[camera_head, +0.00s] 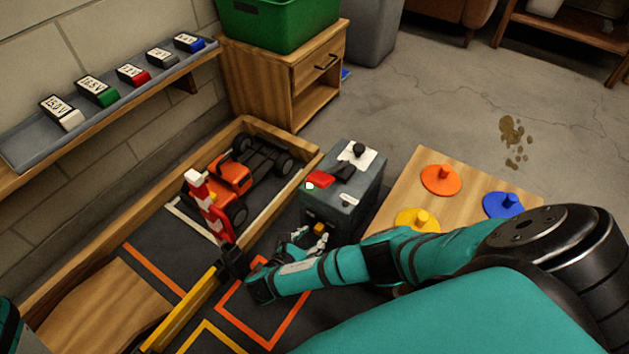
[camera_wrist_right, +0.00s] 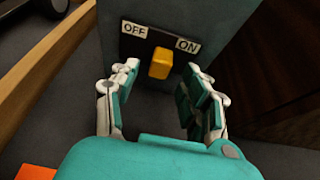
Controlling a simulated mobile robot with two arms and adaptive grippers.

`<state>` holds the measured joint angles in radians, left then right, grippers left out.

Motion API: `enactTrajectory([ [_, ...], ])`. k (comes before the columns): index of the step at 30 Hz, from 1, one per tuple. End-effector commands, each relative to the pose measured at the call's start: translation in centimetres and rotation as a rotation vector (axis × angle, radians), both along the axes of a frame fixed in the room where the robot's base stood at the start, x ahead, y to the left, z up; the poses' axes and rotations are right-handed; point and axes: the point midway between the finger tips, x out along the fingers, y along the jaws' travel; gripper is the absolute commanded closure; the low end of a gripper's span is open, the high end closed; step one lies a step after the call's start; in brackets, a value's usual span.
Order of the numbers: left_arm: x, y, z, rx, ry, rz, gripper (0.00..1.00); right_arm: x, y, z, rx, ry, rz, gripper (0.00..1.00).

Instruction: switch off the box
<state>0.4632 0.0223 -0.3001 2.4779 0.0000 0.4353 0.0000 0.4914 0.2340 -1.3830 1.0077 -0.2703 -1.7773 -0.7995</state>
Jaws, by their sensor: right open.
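The box (camera_head: 348,212) is a dark grey-green block standing on the dark floor mat, with a red part, a black knob and a small pale green spot on top. Its yellow switch (camera_wrist_right: 160,63) is low on the face before my right gripper, between an OFF label (camera_wrist_right: 135,30) at left and an ON label (camera_wrist_right: 188,45) at right. I cannot tell which way the switch is set. My right gripper (camera_wrist_right: 160,80) is open, its fingers either side of the switch and apart from it. It also shows in the head view (camera_head: 308,238). My left gripper is out of view.
An orange racecar (camera_head: 232,178) sits in the wood-edged area left of the box, beside a red-white striped post (camera_head: 208,208). A wooden board (camera_head: 465,173) with coloured knobbed discs lies to the right. A wooden cabinet (camera_head: 258,90) stands behind.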

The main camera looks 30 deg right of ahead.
Motion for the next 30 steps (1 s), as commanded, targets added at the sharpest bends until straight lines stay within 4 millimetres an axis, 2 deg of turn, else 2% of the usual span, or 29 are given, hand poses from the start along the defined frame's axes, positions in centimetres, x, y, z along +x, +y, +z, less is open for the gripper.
enactTrajectory([
  [4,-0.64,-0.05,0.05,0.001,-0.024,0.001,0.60,0.52,-1.15,-0.61,-0.001,-0.001,0.000,0.54],
  [14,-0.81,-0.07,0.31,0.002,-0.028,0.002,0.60,0.66,-1.46,-0.60,0.001,-0.001,0.001,0.54],
  [17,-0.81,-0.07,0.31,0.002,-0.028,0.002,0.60,0.64,-1.45,-0.60,0.001,-0.001,0.001,0.64],
  [25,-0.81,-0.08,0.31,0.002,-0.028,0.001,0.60,0.62,-1.45,-0.62,0.000,-0.001,0.000,1.00],
  [30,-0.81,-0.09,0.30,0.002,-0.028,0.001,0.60,0.61,-1.45,-0.63,0.000,0.000,0.000,1.00],
])
